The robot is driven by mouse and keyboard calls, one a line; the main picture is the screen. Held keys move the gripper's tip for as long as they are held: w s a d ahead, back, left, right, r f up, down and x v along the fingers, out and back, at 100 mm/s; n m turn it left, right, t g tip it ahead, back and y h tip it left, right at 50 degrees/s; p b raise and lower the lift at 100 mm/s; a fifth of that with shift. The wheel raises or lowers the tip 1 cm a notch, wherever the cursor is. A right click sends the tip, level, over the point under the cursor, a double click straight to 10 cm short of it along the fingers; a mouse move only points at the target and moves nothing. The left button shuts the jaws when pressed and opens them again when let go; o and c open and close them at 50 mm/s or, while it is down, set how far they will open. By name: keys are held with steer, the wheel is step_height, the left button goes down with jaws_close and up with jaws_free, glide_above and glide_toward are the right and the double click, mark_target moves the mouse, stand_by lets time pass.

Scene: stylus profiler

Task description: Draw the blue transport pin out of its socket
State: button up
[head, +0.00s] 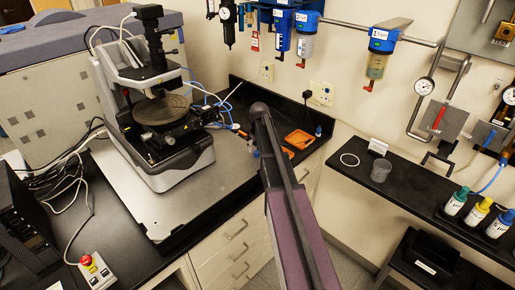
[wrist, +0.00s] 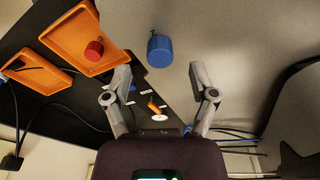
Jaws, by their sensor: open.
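A blue cylinder (wrist: 160,52), which looks like the transport pin's head, shows in the wrist view just beyond my fingertips. It lies between their lines, with a pale surface behind it. My gripper (wrist: 159,70) is open and empty, one finger to each side, with no visible contact. I cannot make out the socket or the pin's shaft. In the head view my arm points toward the bench corner and my gripper's fingers cannot be made out. The stylus profiler (head: 155,115) stands on the bench to the left of my arm.
Orange trays (wrist: 68,38) lie on the black bench; a red knob (wrist: 93,50) shows over one. The trays also show in the head view (head: 298,139). Blue-topped filter units (head: 385,38) hang on the wall. A black shelf (head: 415,195) with bottles stands right.

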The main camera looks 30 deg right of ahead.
mark_target(257, 152)
steer(key=shift+w+f+b, duration=0.2)
steer(key=shift+f+b, duration=1.1)
steer(key=shift+f, duration=0.3)
jaws_close()
